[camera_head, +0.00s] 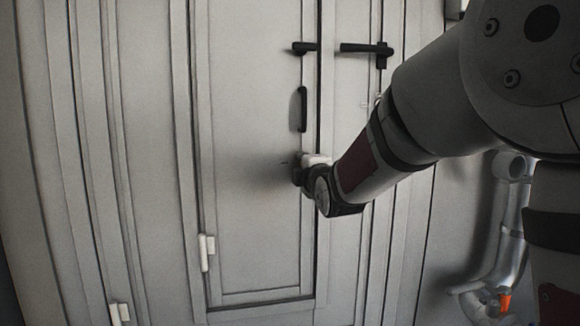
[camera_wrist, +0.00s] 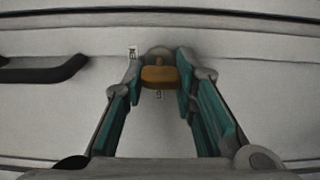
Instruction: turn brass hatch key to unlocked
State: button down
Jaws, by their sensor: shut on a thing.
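The brass hatch key (camera_wrist: 160,76) shows in the middle of the wrist view, set on a round grey mount against the pale hatch panel. My gripper (camera_wrist: 158,82) has its two teal-padded fingers on either side of the key's bow and is shut on it. The bow lies crosswise between the fingertips in this view. Small dark marks sit on the panel near the key, too small to read surely. In the head view my gripper (camera_head: 300,172) is at the hatch door (camera_head: 250,200); the key is hidden there behind my wrist.
A dark pull handle (camera_head: 302,109) is above my gripper, and also shows at left in the wrist view (camera_wrist: 45,70). Two black lever handles (camera_head: 305,48) (camera_head: 366,49) are higher up. Pale hinges (camera_head: 206,252) are lower left. Grey pipes (camera_head: 510,240) stand at right.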

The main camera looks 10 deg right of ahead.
jog(key=shift+d+r, duration=0.2)
jog(key=shift+r, duration=0.05)
jog(key=c, duration=1.3)
grip_release()
jog(key=shift+f, duration=0.1)
jog(key=shift+a, duration=0.1)
jog(key=shift+s, duration=0.1)
jog(key=s, duration=1.2)
